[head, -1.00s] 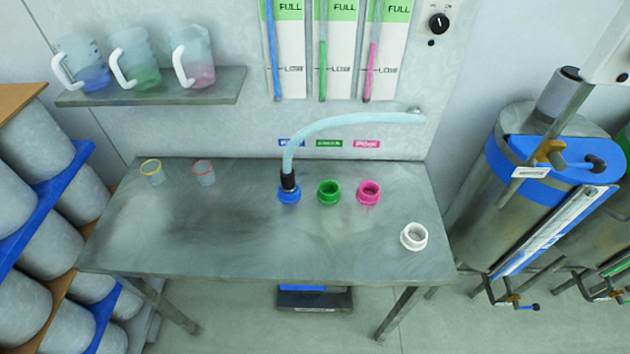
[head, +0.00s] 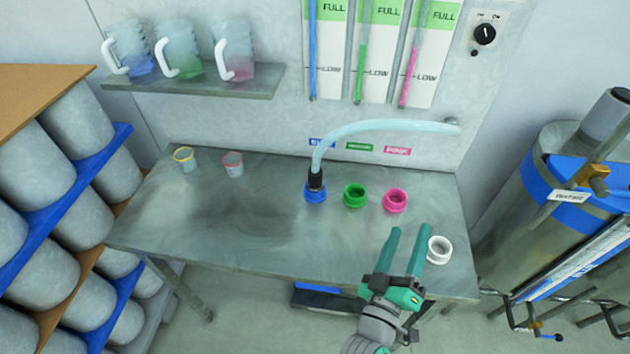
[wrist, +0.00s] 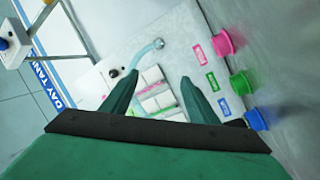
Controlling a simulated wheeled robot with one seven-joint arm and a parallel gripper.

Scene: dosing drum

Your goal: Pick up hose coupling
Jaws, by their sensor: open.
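The hose coupling (head: 315,180) is a black collar on the end of a pale, clear hose (head: 375,127). It sits upright on the blue port (head: 315,196) on the metal table. The hose arches to the wall at the right. My gripper (head: 408,230) is open and empty over the front right of the table, to the right of and nearer than the coupling. In the wrist view the hose shows beyond the fingers, and the blue port (wrist: 256,120) is at the right; the coupling is largely hidden there.
Green (head: 355,195) and pink (head: 395,200) ports stand right of the blue one. A white ring (head: 439,249) is close beside my right finger. Two small cups (head: 184,160) stand at the back left. A shelf (head: 195,88) with mugs is above. The table's left middle is clear.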

